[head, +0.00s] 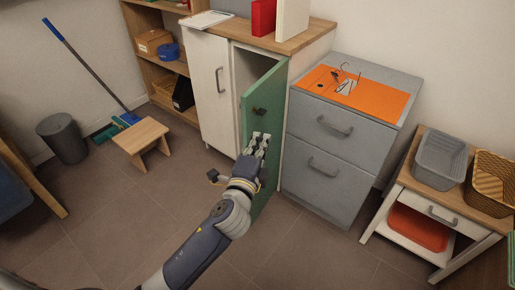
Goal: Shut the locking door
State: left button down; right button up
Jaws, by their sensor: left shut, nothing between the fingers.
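The locking door is a green panel (262,110) on the right side of a white cabinet (211,85). It stands open, swung out toward me, and part of the cabinet's opening shows behind it. A dark knob or lock sits on the door's upper part. My left gripper (259,140) is shut and empty, in front of the door's face just below the dark knob. I cannot tell whether its fingers touch the door. My left forearm and hand hide part of the door's lower area. My right gripper is not in view.
A grey drawer unit (336,135) stands close to the right of the open door. A small wooden stool (141,135) is on the floor at left, with a bin (62,138) beyond it. A side table (445,200) with trays is at right. The floor before the cabinet is mostly clear.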

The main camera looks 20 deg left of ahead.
aim_at(257, 114)
pick_arm(q)
jog(key=w+a, duration=0.1)
jog(key=w, duration=0.1)
jog(key=w+a, duration=0.1)
jog(key=w, duration=0.1)
jog(key=w+a, duration=0.1)
jog(key=w, duration=0.1)
jog(key=shift+w+a, duration=0.15)
jog(key=shift+w, duration=0.15)
jog(key=shift+a, duration=0.4)
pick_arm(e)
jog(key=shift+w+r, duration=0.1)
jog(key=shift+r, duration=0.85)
